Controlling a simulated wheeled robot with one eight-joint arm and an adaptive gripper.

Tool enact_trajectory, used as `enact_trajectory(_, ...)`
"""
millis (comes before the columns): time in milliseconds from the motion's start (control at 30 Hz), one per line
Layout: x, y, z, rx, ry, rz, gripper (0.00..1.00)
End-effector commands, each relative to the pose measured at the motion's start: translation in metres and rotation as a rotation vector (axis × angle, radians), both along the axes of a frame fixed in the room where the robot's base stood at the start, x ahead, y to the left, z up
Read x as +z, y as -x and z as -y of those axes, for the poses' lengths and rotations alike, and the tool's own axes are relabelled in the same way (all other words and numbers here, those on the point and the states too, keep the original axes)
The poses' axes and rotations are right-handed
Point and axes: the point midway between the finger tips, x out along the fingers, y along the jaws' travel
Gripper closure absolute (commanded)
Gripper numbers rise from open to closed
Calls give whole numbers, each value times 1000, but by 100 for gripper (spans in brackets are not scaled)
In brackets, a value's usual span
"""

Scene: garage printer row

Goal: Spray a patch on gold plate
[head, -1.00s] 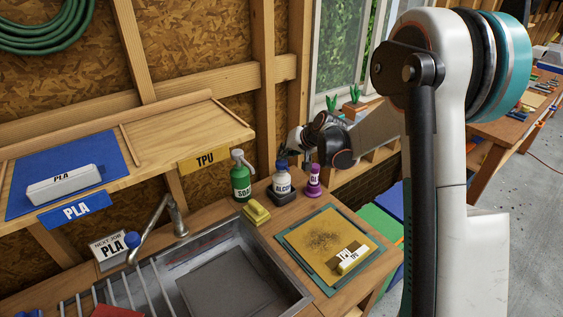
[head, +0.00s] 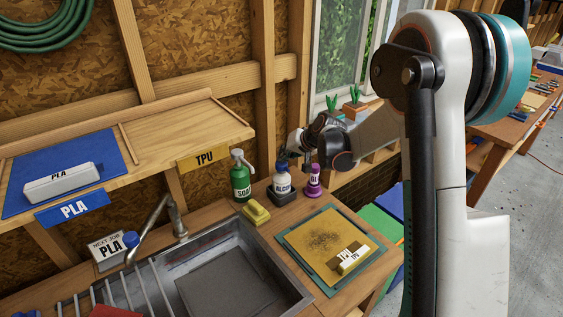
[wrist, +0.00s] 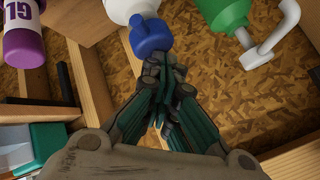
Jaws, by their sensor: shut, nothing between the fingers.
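The gold plate (head: 303,233) lies on a teal mat beside the sink, with a dark speckled patch on its middle. A white block labelled TPU (head: 353,260) lies on its front right part. A white bottle labelled ALCO (head: 282,183) with a blue cap stands on a dark base behind the sink. My gripper (head: 290,156) is just above and behind this bottle. In the wrist view my gripper (wrist: 168,68) is shut and empty, its tips close to the blue cap (wrist: 150,36). I cannot tell whether they touch it.
A green SOAP bottle (head: 241,182) stands left of the white bottle, and a purple bottle (head: 314,184) close on its right. A yellow sponge (head: 256,213) lies in front. The sink (head: 285,275), faucet (head: 177,217) and shelf (head: 140,155) are to the left.

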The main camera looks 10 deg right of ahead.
Motion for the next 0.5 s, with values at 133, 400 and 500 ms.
enact_trajectory(133, -2, 0, 0, 0, 0, 0, 100)
enact_trajectory(400, 3, 0, 0, 0, 0, 0, 100)
enact_trajectory(500, 8, 0, 0, 0, 0, 0, 100)
